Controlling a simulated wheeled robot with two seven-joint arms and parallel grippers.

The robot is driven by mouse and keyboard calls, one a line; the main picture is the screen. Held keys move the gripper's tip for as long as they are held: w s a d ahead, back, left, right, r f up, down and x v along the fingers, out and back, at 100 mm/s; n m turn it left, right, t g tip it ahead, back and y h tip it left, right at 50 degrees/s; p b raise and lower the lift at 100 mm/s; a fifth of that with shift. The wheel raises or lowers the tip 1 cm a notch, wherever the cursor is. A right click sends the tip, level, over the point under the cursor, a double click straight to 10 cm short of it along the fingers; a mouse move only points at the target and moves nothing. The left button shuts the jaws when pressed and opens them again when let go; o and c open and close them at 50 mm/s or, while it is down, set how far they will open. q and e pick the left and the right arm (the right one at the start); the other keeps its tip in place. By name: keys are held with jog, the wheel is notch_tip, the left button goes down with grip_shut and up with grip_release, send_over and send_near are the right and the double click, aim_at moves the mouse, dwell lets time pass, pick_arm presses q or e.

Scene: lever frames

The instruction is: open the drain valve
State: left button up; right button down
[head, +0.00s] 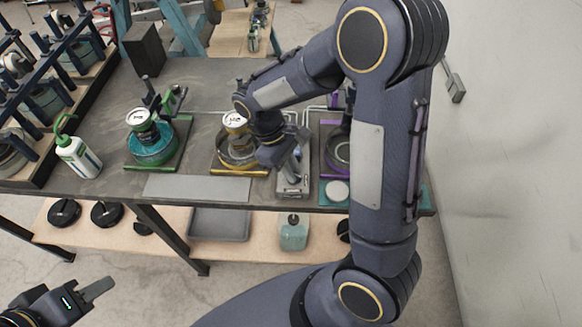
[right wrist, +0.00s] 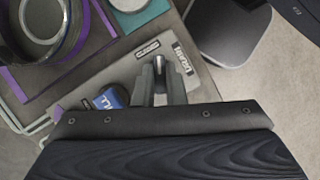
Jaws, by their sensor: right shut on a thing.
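The valve plate (head: 291,188) is a grey panel at the bench's front edge, right of the middle. In the right wrist view the plate (right wrist: 124,75) bears a label ending in "RAIN" (right wrist: 183,59) and a blue part marked "LL" (right wrist: 110,98), its first letters hidden. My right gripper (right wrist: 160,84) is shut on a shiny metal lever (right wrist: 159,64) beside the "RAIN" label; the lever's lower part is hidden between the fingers. In the head view my right gripper (head: 297,160) is over the plate, partly covered by my wrist. My left gripper (head: 92,291) is low at the left, away from the bench, its fingers overlapping.
A purple-trimmed station (head: 338,155) with a ring stands right of the plate. Yellow (head: 238,160) and green (head: 152,150) trays with cans stand to its left, then a white bottle (head: 78,157). Below is a wooden shelf (head: 170,240). A wall (head: 510,180) bounds the right.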

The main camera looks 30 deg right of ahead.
jog(key=m+y, duration=0.1)
jog(key=m, duration=0.1)
jog(key=m+y, duration=0.1)
jog(key=m, duration=0.2)
jog(key=shift+d+m+g, duration=0.2)
jog(key=shift+m+g, duration=0.1)
jog(key=shift+g, duration=0.1)
jog(key=shift+m+y+p, duration=0.3)
jog(key=shift+m+y, duration=0.6)
jog(key=shift+m, duration=1.2)
jog(key=c, duration=1.5)
grip_release()
jog(key=shift+r, duration=0.1)
jog(key=v, duration=0.7)
jog(key=shift+w+d+r+b, duration=0.1)
jog(key=shift+d+r+b, duration=0.05)
jog(key=shift+r+b, duration=0.2)
